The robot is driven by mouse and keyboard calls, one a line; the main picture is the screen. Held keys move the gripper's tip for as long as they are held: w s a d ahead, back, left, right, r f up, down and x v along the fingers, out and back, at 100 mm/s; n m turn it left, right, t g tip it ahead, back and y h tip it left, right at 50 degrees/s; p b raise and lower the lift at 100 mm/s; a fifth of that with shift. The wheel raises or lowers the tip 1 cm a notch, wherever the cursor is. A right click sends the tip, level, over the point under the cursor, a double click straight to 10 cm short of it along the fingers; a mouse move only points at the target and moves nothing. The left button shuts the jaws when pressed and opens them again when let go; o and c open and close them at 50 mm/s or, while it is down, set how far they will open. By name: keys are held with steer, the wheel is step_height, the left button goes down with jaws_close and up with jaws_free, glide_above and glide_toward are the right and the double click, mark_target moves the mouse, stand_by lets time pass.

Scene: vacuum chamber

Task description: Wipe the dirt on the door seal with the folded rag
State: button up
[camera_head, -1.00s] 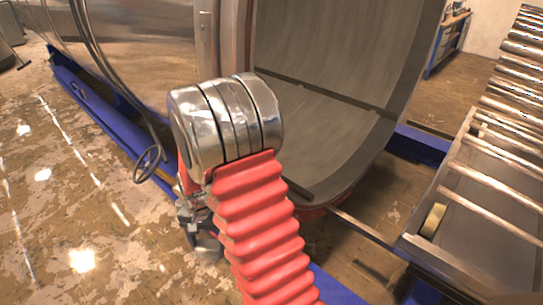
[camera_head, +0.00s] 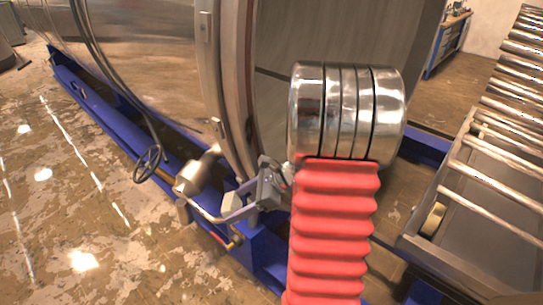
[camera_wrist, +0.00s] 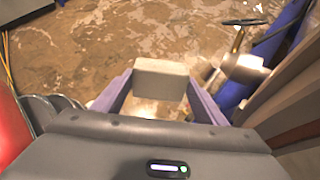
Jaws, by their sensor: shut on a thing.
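My gripper (camera_head: 238,204) is low in front of the chamber's rim, left of my arm's red bellows. In the wrist view its two purple-blue fingers (camera_wrist: 160,88) are shut on the folded rag (camera_wrist: 160,78), a pale grey-beige pad held across the tips. The rag (camera_head: 230,202) shows small in the head view, apart from the rim. The chamber's round metal rim (camera_head: 236,90) stands just beyond the gripper; its edge (camera_wrist: 290,105) runs down the right of the wrist view. I cannot make out the dirt or tell the seal from the rim's bands.
A handwheel (camera_head: 148,163) and a metal cylinder fitting (camera_head: 197,170) stick out left of the gripper. A blue frame (camera_head: 110,125) runs under the chamber. A roller conveyor (camera_head: 490,190) stands at right. The worn floor (camera_head: 70,220) at left is open.

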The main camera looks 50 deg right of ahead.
steer(key=s+d+r+m+t+h, duration=0.3)
steer(key=d+r+m+t+h, duration=0.3)
steer(key=d+r, duration=0.5)
step_height(320, 180, up, 3)
steer(key=shift+s+d+f+m+t+h, duration=0.1)
steer(key=shift+s+d+m+t+h, duration=0.3)
steer(key=shift+m, duration=0.6)
steer(key=shift+w+a+y, duration=0.1)
steer(key=shift+w+y, duration=0.1)
steer(key=shift+y, duration=0.1)
steer(key=shift+w+a, duration=0.1)
steer(key=shift+w, duration=2.85)
steer(key=shift+w, duration=1)
steer(key=shift+s+d, duration=0.1)
steer(key=shift+d, duration=1.9)
